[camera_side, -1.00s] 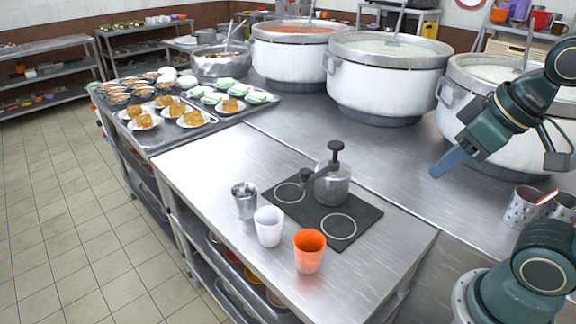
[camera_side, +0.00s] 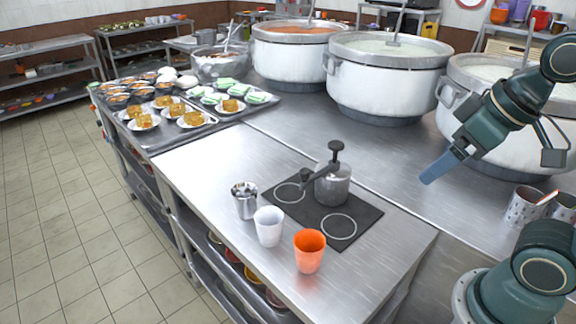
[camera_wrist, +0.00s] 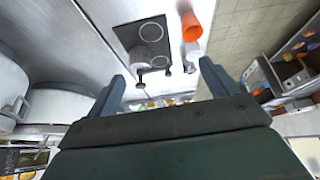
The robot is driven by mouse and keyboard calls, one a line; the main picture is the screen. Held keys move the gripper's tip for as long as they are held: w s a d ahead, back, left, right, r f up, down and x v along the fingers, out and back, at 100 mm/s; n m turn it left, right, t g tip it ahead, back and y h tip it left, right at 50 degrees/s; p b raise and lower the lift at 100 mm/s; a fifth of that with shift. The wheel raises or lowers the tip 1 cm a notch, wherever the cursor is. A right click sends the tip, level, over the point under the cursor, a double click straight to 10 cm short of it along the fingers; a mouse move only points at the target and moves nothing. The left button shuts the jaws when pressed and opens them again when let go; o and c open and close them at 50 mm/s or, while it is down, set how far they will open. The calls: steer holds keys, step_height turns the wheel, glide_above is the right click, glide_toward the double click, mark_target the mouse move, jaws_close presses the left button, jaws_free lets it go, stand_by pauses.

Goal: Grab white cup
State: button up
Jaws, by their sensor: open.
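The white cup (camera_side: 268,226) stands upright on the steel counter in the side view, between a steel cup (camera_side: 244,200) and an orange cup (camera_side: 309,250). In the wrist view the white cup (camera_wrist: 191,52) shows small and far off, below the orange cup (camera_wrist: 190,25). My gripper (camera_side: 432,172) is in the air on the right of the side view, in front of the large pots and well apart from the white cup. In the wrist view my gripper (camera_wrist: 162,70) has its two fingers spread with nothing held between them.
A kettle-like metal pot with a black knob (camera_side: 332,184) stands on the black hob (camera_side: 305,222) between my gripper and the cups. Large stockpots (camera_side: 385,85) line the back. Patterned metal cups (camera_side: 523,208) stand at right. Plates of food fill the tray (camera_side: 160,146).

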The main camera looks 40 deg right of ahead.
steer(key=w+a+n+g, duration=0.2)
steer(key=w+n, duration=0.3)
steer(key=w, duration=0.4)
steer(key=n+g, duration=0.4)
steer(key=n, duration=0.9)
glide_above(270, 217)
steer(key=s+a, duration=0.2)
step_height(270, 217, down, 18)
steer(key=shift+s+r, duration=0.15)
steer(key=shift+r, duration=0.05)
steer(key=shift+f, duration=4.25)
steer(key=shift+f, duration=0.1)
